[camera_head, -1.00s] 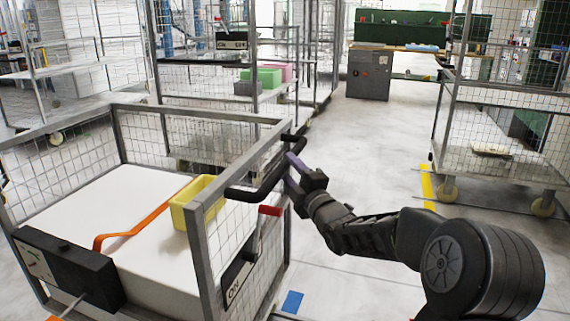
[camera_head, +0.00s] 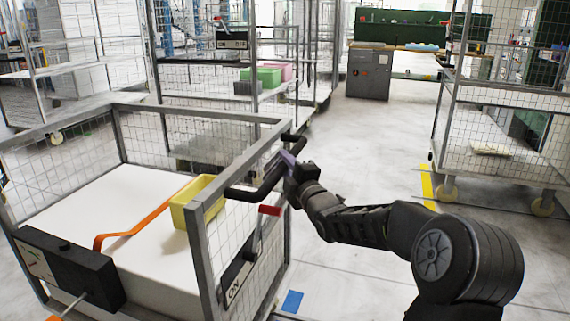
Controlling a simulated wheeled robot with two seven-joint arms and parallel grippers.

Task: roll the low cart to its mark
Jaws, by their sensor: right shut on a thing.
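The low cart (camera_head: 150,128) is a grey-framed mesh cart at the left, close to me. It holds a large white block (camera_head: 120,205), a yellow bin (camera_head: 198,205) and an orange strap (camera_head: 133,236). A black handle (camera_head: 262,184) juts from its right side. My right gripper (camera_head: 287,163) is at the far part of this handle and shut on it; the wrist partly hides the fingers. A blue floor mark (camera_head: 292,302) lies beside the cart's near right corner. I cannot tell which floor mark is the cart's. My left gripper is out of view.
A red lever (camera_head: 270,210) sits on the cart's right side below the handle. A tall mesh cart (camera_head: 490,130) stands at the right by a yellow floor strip (camera_head: 428,186). A shelf cart (camera_head: 220,90) stands behind. The floor between (camera_head: 365,150) is clear.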

